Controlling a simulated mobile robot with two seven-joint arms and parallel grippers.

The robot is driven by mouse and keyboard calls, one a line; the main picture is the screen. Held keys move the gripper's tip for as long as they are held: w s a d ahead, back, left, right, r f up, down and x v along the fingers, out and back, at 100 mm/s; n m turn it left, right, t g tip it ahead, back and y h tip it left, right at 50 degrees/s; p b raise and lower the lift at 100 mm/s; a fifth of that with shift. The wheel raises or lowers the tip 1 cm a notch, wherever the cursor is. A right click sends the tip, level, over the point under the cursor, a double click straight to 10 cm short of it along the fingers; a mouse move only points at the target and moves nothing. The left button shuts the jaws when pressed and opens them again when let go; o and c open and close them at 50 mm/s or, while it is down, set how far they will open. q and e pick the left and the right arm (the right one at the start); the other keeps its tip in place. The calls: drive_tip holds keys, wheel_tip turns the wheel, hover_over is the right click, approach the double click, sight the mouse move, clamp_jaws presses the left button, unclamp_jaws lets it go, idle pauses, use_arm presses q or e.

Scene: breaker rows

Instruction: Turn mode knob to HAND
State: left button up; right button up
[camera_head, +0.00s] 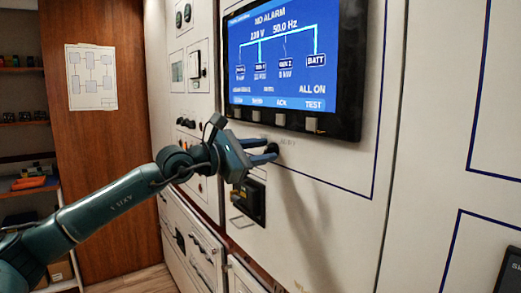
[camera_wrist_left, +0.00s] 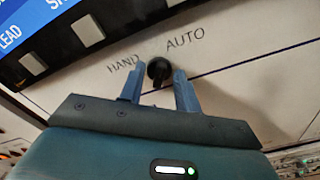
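The mode knob (camera_wrist_left: 158,70) is a small black rotary knob on the pale panel, between the printed words HAND (camera_wrist_left: 123,62) and AUTO (camera_wrist_left: 185,39) in the left wrist view. Which word it points to is too small to tell. My left gripper (camera_wrist_left: 159,88) is open, with one blue finger on each side of the knob; I cannot tell whether either finger touches it. In the head view the left gripper (camera_head: 274,154) reaches the panel at the dark knob (camera_head: 272,148), which its fingers partly hide. My right gripper is in neither view.
A screen (camera_head: 285,55) showing NO ALARM, with a row of buttons (camera_head: 282,119) along its lower edge, is just above the knob. A black switch unit (camera_head: 250,201) sits below the gripper. More breaker panels and a shelf (camera_head: 25,185) stand at the left.

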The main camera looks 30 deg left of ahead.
use_arm(q)
drive_tip(key=shift+c, duration=0.4)
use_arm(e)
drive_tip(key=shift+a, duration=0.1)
use_arm(q)
clamp_jaws()
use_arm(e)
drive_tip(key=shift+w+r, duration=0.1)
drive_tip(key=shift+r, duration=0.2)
